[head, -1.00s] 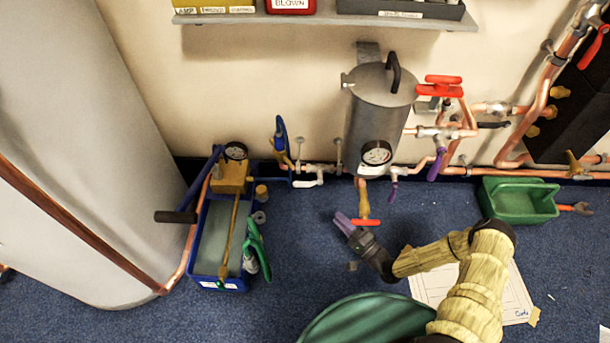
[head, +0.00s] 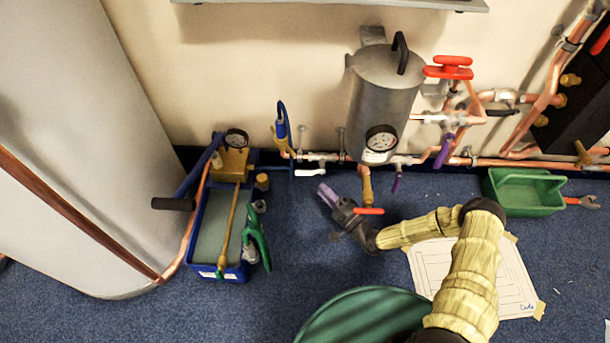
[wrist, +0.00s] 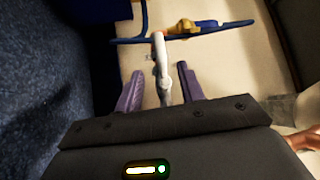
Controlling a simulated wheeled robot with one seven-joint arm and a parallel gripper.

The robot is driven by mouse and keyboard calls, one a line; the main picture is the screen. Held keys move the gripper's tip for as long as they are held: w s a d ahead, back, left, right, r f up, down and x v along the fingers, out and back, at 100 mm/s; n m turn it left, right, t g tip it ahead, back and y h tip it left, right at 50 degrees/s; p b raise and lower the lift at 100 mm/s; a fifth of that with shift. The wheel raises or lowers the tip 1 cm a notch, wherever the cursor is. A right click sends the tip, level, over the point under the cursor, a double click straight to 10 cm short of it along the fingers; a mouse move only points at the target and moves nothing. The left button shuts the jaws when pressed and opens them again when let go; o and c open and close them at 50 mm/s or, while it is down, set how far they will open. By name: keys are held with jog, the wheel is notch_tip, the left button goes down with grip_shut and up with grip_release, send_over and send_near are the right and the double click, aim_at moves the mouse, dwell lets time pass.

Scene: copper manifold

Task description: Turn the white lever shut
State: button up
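The white lever (head: 310,172) sits on the low pipe along the wall, left of the grey tank, and lies roughly along the pipe. My gripper (head: 327,190) is just below and to the right of it in the head view, with its purple fingers pointing up and left. In the wrist view my gripper (wrist: 160,70) is open, a purple finger on each side. The white lever (wrist: 162,62) shows between and beyond the fingertips there. I cannot tell whether a finger touches it.
A blue lever (head: 282,122) rises just left of the white one. The grey tank (head: 381,100) and a red-handled valve (head: 368,211) are close to my wrist. A blue tub (head: 218,235) with a pump stands at left.

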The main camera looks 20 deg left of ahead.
aim_at(305, 175)
jog(key=b+x, duration=0.3)
jog(key=x, duration=0.5)
jog(key=shift+w+a+f, duration=0.15)
jog(key=shift+a, duration=0.15)
jog(key=shift+w+a+r, duration=0.2)
jog(key=shift+w+a, duration=0.05)
jog(key=shift+a, duration=0.15)
jog(key=shift+w, duration=0.1)
jog(key=shift+a, duration=0.15)
grip_shut()
jog(key=shift+s+a, duration=0.2)
jog(key=shift+s, duration=0.05)
jog(key=shift+w+d, duration=0.1)
jog(key=shift+d, duration=0.2)
